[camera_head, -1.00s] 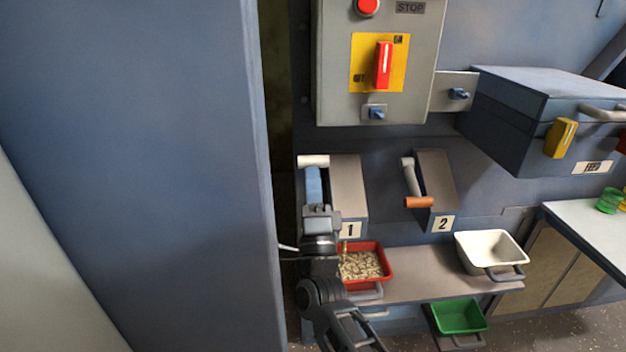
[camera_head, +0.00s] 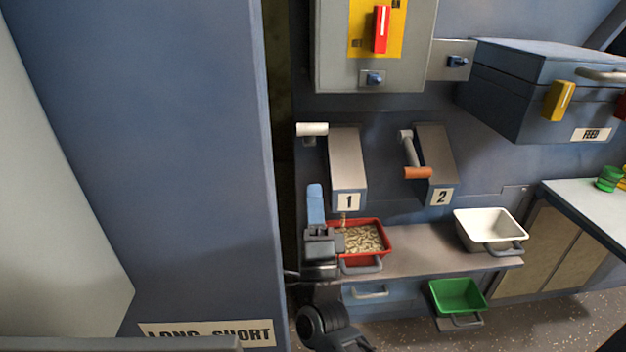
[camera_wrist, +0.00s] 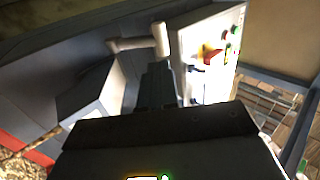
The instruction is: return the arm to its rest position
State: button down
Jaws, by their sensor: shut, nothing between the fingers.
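My gripper (camera_head: 315,205) is shut and empty. In the head view it points up, left of the red tray and below the white handle of lever 1 (camera_head: 312,129), apart from it. My arm comes up from the bottom edge and covers the tray's left end. In the wrist view the dark closed fingers (camera_wrist: 157,85) stand in the middle, with the lever and its pale handle (camera_wrist: 130,45) beyond them. Nothing is held.
Chute 1 (camera_head: 347,165) stands over the red tray (camera_head: 376,262) of pellets, with a thin stream between them. Chute 2 (camera_head: 436,160), a white tub (camera_head: 490,238) and a green tray (camera_head: 458,312) are to the right. A tall blue panel (camera_head: 160,170) stands close on the left.

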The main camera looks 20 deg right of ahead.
jog(key=shift+v, duration=2.1)
jog(key=s+d+f+n+g+y, duration=0.1)
jog(key=s+f+n+y, duration=0.2)
jog(key=s, duration=0.5)
jog(key=s+d+f+n+g+y+p, duration=0.1)
jog(key=s+f+n+y, duration=0.1)
jog(key=s+n, duration=0.45)
jog(key=s+d+f+n+g+y, duration=0.1)
jog(key=s+f+n+y, duration=0.2)
jog(key=s, duration=0.6)
jog(key=s+r+n+g, duration=0.3)
jog(key=s+r+n, duration=0.1)
jog(key=s, duration=0.5)
jog(key=s+r+n+g+p, duration=0.1)
jog(key=s+r+n+g, duration=0.2)
jog(key=s, duration=0.7)
jog(key=shift+s+r+n+g+p, duration=0.3)
jog(key=shift+r+n+g, duration=0.15)
jog(key=shift+n, duration=0.6)
